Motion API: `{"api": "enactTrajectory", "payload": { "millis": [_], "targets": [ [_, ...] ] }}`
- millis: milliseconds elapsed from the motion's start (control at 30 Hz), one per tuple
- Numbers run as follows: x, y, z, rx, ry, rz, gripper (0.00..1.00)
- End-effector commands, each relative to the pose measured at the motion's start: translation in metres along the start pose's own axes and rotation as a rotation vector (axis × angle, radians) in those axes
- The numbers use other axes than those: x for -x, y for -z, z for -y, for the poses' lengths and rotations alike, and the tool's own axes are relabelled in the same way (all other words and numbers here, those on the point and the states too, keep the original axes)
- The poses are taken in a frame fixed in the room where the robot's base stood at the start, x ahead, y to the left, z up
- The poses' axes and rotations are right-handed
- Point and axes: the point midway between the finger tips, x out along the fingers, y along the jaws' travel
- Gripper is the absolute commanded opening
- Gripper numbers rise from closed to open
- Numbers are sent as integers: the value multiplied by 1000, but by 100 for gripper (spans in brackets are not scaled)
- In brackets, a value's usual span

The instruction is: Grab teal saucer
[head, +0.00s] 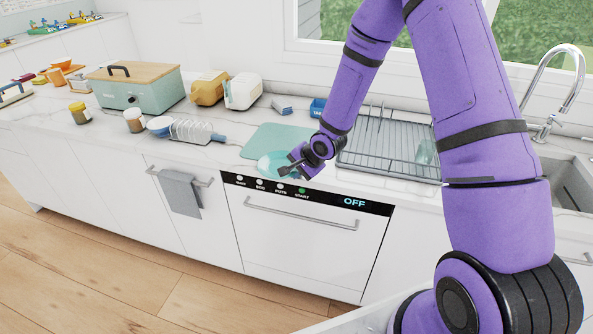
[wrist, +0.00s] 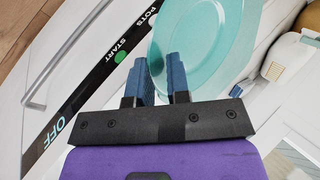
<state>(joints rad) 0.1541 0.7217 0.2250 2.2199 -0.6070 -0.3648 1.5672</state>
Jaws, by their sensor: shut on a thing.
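The teal saucer (wrist: 215,50) fills the upper middle of the wrist view, with a pale rim. In the head view the teal saucer (head: 268,164) lies at the counter's front edge, by a light teal mat, partly hidden by my gripper. My gripper (wrist: 165,75) has its two blue-grey fingers at the saucer's near rim, one on each side of it, shut on the rim. In the head view my gripper (head: 288,170) reaches down from the right to the saucer's right side.
The teal mat (head: 285,140) lies behind the saucer. A grey dish rack (head: 385,145) stands to the right, with the sink (head: 572,188) beyond. A wire rack (head: 192,132) is to the left. The dishwasher (head: 300,235), reading OFF, is below the counter edge.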

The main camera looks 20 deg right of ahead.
Motion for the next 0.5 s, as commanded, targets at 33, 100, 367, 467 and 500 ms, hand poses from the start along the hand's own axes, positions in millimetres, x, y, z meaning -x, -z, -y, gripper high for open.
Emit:
{"api": "enactTrajectory", "payload": {
  "millis": [33, 100, 367, 467, 500],
  "targets": [
    [0, -1, -1, 1, -3, 2, 0],
    [0, -1, -1, 1, -3, 3, 0],
    [0, -1, 0, 0, -1, 1, 47],
    [0, 0, 0, 0, -1, 1, 47],
    [1, 0, 0, 0, 0, 1, 47]
  ]
}}
